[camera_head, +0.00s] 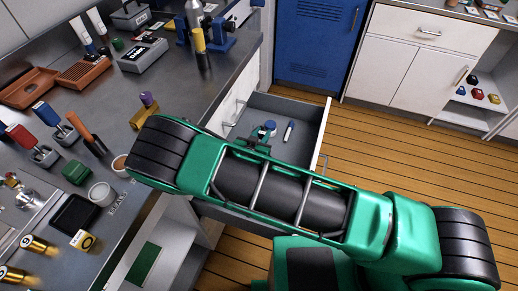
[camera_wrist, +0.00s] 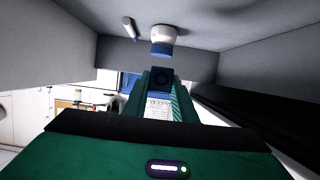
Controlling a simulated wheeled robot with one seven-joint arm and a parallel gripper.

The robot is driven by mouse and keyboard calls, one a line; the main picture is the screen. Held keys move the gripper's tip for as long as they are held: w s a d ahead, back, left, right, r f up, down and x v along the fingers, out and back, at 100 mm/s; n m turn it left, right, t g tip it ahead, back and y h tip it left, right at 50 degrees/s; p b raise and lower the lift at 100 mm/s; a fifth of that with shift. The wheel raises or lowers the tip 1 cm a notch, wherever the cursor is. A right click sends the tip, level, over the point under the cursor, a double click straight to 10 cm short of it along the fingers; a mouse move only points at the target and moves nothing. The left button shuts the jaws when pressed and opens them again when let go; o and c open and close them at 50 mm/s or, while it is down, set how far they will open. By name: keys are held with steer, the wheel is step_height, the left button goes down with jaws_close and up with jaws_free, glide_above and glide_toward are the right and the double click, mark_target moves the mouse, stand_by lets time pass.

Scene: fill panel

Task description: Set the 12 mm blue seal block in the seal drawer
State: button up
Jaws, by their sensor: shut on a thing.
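The open seal drawer (camera_head: 298,106) is grey inside and pulled out below the bench. My gripper (camera_head: 262,137) is inside it; the wrist view shows its green fingers (camera_wrist: 161,82) shut on a dark blue block (camera_wrist: 161,75). The fingers and my arm mostly hide the block in the head view. The drawer floor (camera_wrist: 215,30) fills the top of the wrist view. I cannot tell whether the block touches it. A white round piece with a blue end (camera_wrist: 162,40) is in the drawer close to the block; it also shows in the head view (camera_head: 270,125).
A small white cylinder with a blue part (camera_head: 289,131) also lies in the drawer. The drawer walls stand close around my gripper. The bench (camera_head: 170,82) holds several tools, trays and stamps. A blue cabinet (camera_head: 318,40) stands behind the drawer. Wooden floor (camera_head: 375,145) is clear at right.

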steer(key=shift+f, duration=3.2)
steer(key=shift+f, duration=0.6)
steer(key=o, duration=1)
steer(key=shift+r, duration=0.15)
steer(key=shift+r, duration=0.35)
steer(key=v, duration=1.2)
steer(key=shift+r, duration=0.15)
steer(key=shift+d, duration=0.1)
